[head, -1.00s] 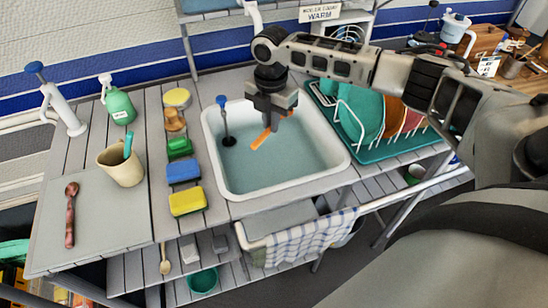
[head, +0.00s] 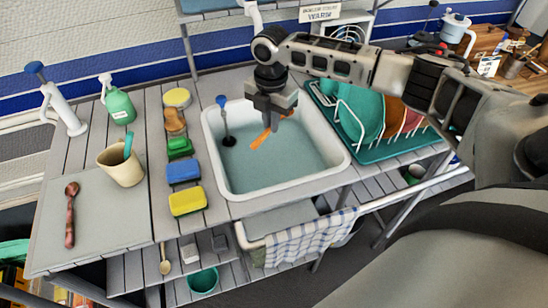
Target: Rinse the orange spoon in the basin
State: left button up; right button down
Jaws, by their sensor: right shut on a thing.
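The white basin (head: 334,172) is set in the slatted counter and holds bluish water (head: 275,168). My right gripper (head: 268,124) points down over the far part of the basin, shut on the orange spoon (head: 260,139). The spoon slants down to the left from the jaws; its upper part is hidden by the gripper. I cannot tell whether its lower end touches the water. My left gripper is not in view.
A blue-topped plunger-like tool (head: 225,120) stands in the basin's left side. Sponges (head: 187,201) and brushes line the counter left of it. A teal dish rack (head: 385,149) with plates stands right. A beige cup (head: 122,164) and brown spoon (head: 71,214) are far left.

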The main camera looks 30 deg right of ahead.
dwell(0.3)
jog(key=shift+r, duration=2.05)
jog(key=s+a+r+m, duration=0.5)
jog(key=s+a+m, duration=0.5)
jog(key=m, duration=1.2)
jog(key=shift+s+r+m, duration=0.2)
jog(key=shift+s+m, duration=0.1)
jog(key=shift+s, duration=0.15)
